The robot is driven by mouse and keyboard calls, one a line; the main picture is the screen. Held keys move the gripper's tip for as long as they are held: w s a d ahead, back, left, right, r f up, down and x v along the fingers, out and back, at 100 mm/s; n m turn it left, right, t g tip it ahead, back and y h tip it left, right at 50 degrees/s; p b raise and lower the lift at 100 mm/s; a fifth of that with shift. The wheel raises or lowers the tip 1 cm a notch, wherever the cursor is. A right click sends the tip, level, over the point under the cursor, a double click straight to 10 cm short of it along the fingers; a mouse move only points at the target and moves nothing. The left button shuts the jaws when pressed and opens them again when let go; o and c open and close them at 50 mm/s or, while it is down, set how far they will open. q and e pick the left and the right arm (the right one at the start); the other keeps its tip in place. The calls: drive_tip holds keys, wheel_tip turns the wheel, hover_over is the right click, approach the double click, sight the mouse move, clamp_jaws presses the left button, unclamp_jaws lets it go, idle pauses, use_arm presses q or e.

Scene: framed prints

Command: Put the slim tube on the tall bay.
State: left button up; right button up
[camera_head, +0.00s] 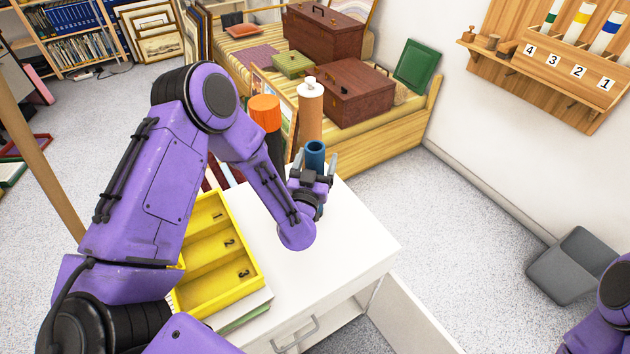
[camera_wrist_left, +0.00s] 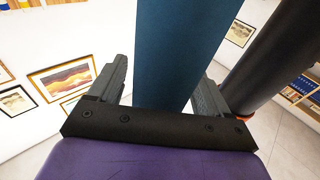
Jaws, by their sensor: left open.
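A slim blue tube (camera_head: 315,153) stands upright on the white table, beside two thicker tubes. My left gripper (camera_head: 314,180) is around it with jaws open, one finger on each side. In the left wrist view the blue tube (camera_wrist_left: 185,50) rises between the spread fingers, with a gap at the left finger. A yellow rack (camera_head: 258,262) with several numbered bays lies on the table left of my gripper. The digits 2 and 3 are legible; my arm hides part of it, and I cannot tell which bay is the tall one. My right gripper is out of view.
A black tube with an orange cap (camera_head: 265,108) and a brown tube with a white cap (camera_head: 310,108) stand close behind the blue tube. The white table (camera_head: 345,235) is bare at right. A wooden wall rack (camera_head: 560,60) holds several tubes at upper right.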

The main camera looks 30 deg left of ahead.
use_arm(q)
clamp_jaws()
